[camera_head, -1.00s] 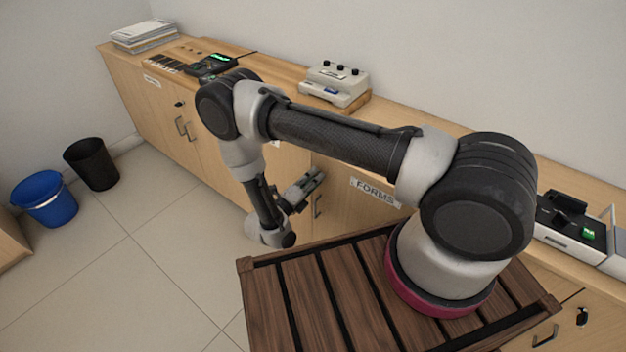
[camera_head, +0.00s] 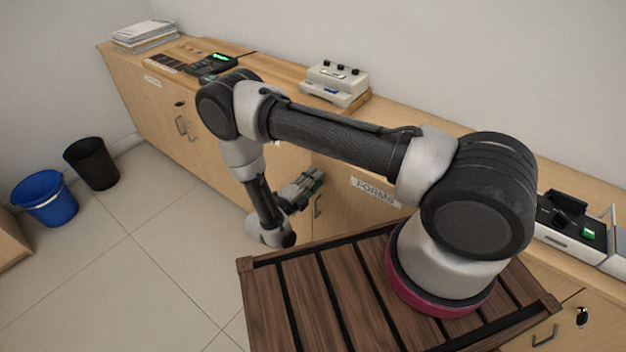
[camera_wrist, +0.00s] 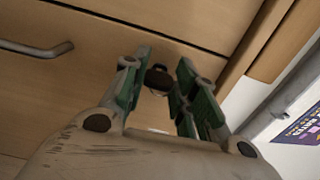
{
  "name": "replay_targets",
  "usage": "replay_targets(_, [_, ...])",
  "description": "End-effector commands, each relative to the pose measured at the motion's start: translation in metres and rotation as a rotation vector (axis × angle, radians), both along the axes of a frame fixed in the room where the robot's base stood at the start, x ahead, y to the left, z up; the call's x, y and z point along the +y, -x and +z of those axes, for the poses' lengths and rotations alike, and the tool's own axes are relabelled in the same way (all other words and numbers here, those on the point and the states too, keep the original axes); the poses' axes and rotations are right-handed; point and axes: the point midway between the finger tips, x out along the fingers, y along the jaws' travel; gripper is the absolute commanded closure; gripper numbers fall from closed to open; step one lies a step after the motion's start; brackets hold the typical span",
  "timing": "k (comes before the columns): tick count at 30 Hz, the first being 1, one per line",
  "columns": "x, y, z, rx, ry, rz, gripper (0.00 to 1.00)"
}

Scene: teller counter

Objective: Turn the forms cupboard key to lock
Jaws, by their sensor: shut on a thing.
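The forms cupboard (camera_head: 345,215) has a wooden front with a "FORMS" label (camera_head: 375,191), partly behind my arm and the slatted deck. My gripper (camera_head: 312,181) is at the cupboard's front, beside its handle (camera_head: 318,207). In the wrist view my gripper (camera_wrist: 164,74) has its green-padded fingers on either side of the dark key (camera_wrist: 157,79), shut on it at the wooden front. The key's shaft and lock are mostly hidden, so the bolt's state cannot be seen. In the head view my gripper hides the key.
Another cupboard (camera_head: 150,100) with handles and a key is at the left. A further key (camera_head: 582,316) is at the lower right. A card machine (camera_head: 336,82) stands on the counter. A blue bin (camera_head: 44,198) and black bin (camera_head: 91,163) stand on the open floor.

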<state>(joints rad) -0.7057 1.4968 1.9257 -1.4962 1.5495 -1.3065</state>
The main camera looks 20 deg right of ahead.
Motion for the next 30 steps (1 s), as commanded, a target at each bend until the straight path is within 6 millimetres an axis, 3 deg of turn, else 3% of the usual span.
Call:
replay_targets(5, [0.001,0.000,-0.001,0.001,-0.002,0.002,0.95])
replay_targets(6, [0.001,0.000,-0.001,0.001,-0.002,0.002,0.66])
replay_targets(9, [0.000,0.000,0.000,0.000,-0.001,0.002,0.50])
replay_targets(20, [0.003,0.002,0.000,-0.001,-0.001,0.002,0.50])
replay_targets(30, [0.056,0.039,0.000,-0.001,-0.002,0.007,0.50])
